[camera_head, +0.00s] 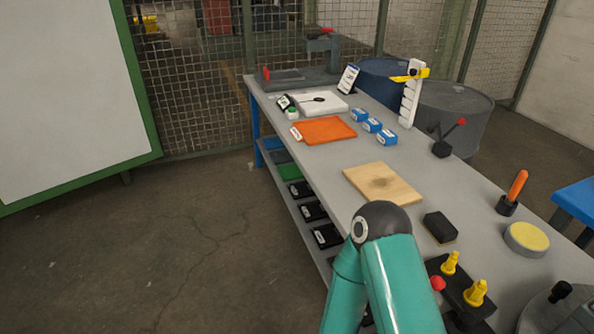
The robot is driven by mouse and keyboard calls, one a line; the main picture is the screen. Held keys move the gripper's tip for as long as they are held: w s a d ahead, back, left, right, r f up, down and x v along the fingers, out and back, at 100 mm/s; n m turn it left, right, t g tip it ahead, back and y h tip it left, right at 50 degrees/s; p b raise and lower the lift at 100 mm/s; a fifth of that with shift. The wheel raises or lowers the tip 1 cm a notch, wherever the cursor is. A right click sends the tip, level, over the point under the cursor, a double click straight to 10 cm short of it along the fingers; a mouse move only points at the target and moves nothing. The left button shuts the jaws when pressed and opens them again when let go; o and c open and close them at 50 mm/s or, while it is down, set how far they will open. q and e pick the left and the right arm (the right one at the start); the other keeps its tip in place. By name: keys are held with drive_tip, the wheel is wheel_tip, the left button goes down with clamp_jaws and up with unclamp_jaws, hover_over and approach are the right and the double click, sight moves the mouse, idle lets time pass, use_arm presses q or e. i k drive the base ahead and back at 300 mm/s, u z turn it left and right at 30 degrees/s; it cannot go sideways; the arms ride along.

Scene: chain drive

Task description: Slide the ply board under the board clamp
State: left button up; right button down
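The ply board (383,186) is a light wooden rectangle with a darker smudge in its middle. It lies flat on the grey bench, near the left edge, and nothing grips it. I cannot tell for certain which fixture is the board clamp. A grey fixture with a flat base and red handles (322,48) stands at the far end of the bench, well away from the board. A small black fixture with a red-tipped lever (443,146) stands to the right of the board, apart from it. Neither of my grippers shows; only a teal arm of mine rises at the bottom.
Beyond the board lie an orange mat (324,131), a white plate (318,103) and blue boxes (372,125). A black block (440,228), a yellow-topped disc (526,238) and a black base with yellow pieces (466,291) are nearer. Bare bench surrounds the board's far side.

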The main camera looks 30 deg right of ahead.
sight(374, 181)
drive_tip(key=z, duration=0.2)
drive_tip(key=i, duration=1.3)
drive_tip(key=z, duration=0.9)
